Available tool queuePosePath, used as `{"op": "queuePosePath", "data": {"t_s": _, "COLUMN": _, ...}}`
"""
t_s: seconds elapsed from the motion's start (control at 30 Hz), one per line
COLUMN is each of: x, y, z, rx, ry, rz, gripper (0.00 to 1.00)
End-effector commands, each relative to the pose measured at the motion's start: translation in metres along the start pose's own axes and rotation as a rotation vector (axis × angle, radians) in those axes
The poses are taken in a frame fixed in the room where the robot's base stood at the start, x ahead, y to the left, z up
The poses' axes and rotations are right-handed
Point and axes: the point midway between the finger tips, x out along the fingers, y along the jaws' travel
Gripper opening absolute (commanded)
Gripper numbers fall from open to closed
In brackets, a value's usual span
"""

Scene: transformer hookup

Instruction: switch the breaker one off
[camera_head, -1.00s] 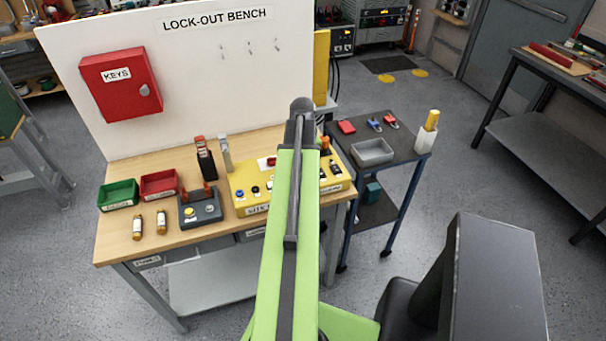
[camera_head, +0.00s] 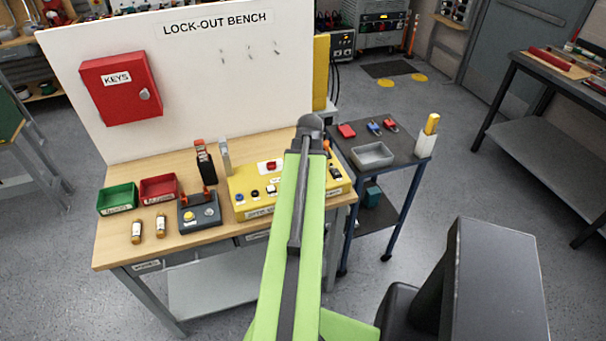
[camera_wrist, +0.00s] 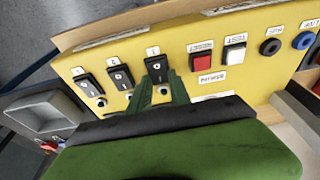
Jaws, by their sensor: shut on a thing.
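The yellow switch panel (camera_head: 252,187) lies on the bench in the head view, partly covered by my arm. In the wrist view the panel (camera_wrist: 132,53) carries a row of three black breakers with small labels. Breaker one (camera_wrist: 155,66) is the one nearest the red and white buttons. My gripper (camera_wrist: 160,80) has its two green fingers at breaker one, shut on its lever. The fingertips partly hide its lower end, and the exact lever position is hard to tell. In the head view my gripper is hidden behind my arm.
Beside breaker one are the middle breaker (camera_wrist: 120,76), the outer breaker (camera_wrist: 87,85) and a red button (camera_wrist: 201,56). A grey tray (camera_head: 373,155) stands on the side cart. Red and green bins (camera_head: 118,198) and a grey control box (camera_head: 201,212) sit left of the panel.

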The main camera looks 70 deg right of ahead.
Motion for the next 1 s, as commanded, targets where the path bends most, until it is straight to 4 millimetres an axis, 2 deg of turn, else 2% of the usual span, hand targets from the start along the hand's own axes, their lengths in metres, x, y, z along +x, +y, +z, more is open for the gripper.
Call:
{"op": "queuePosePath", "data": {"t_s": 0.33, "x": 0.000, "y": 0.000, "z": 0.001, "rx": 0.001, "ry": 0.026, "rz": -0.001, "gripper": 0.00}}
{"op": "queuePosePath", "data": {"t_s": 0.37, "x": 0.000, "y": 0.000, "z": 0.001, "rx": 0.001, "ry": 0.026, "rz": -0.001, "gripper": 0.25}}
{"op": "queuePosePath", "data": {"t_s": 0.53, "x": 0.000, "y": 0.000, "z": 0.001, "rx": 0.001, "ry": 0.026, "rz": 0.000, "gripper": 0.45}}
{"op": "queuePosePath", "data": {"t_s": 0.83, "x": -0.003, "y": 0.000, "z": 0.001, "rx": 0.001, "ry": 0.026, "rz": 0.000, "gripper": 0.45}}
{"op": "queuePosePath", "data": {"t_s": 1.0, "x": -0.028, "y": -0.004, "z": -0.002, "rx": -0.003, "ry": 0.026, "rz": -0.001, "gripper": 0.45}}
